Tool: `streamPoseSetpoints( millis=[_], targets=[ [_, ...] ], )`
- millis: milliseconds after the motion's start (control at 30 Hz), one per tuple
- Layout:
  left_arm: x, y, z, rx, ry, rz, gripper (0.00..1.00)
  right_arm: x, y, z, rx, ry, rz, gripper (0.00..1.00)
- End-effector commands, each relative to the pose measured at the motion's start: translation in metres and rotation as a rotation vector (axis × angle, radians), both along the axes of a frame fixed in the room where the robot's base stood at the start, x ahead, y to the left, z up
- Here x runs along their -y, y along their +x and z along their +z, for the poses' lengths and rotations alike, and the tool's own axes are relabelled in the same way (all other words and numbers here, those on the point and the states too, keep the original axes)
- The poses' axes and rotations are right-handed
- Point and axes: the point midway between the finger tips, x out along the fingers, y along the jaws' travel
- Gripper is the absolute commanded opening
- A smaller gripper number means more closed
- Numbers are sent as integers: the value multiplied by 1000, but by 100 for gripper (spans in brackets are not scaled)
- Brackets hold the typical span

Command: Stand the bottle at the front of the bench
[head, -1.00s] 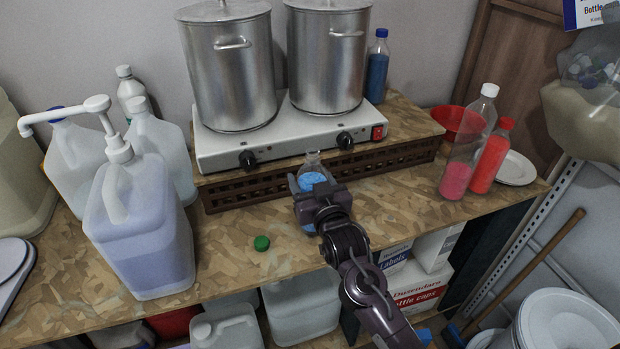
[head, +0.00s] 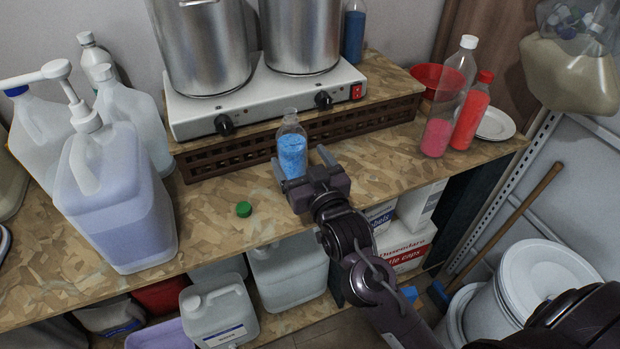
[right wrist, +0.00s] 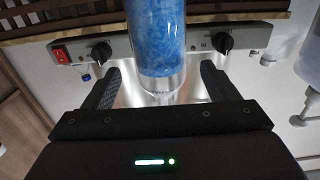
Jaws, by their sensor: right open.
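A clear, uncapped bottle with blue contents (head: 292,152) stands upright on the bench (head: 385,178), before the slatted wooden riser. In the right wrist view the bottle (right wrist: 156,38) shows upside down, with clear space between it and each finger. My right gripper (head: 301,166) is open at the front side of the bottle and hides part of its base. Its two fingers also show in the right wrist view (right wrist: 158,88), apart and with nothing clamped. I cannot tell how far the bottle reaches between them. My left gripper is not in view.
A green cap (head: 243,209) lies on the bench left of the gripper. A large pump jug (head: 120,200) stands further left. The hotplate (head: 270,98) carries two steel pots behind. A pink-filled bottle (head: 437,136) and a red bottle (head: 470,115) stand at right.

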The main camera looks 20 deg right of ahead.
Motion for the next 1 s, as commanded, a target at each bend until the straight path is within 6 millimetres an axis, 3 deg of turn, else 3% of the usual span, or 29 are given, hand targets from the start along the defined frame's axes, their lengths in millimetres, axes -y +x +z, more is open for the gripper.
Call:
streamPoseSetpoints(
  millis=[100, 300, 867, 1000],
  targets=[
    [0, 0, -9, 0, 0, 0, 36, 0, -24, -3, -2, 1, 2, 81],
    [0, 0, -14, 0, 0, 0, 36, 1, -45, -2, -2, 0, 0, 81],
    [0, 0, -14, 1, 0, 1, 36, 2, -49, 0, -1, 0, 0, 81],
    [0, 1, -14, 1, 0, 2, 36, 1, -52, -11, -63, -3, 10, 81]
  ],
)
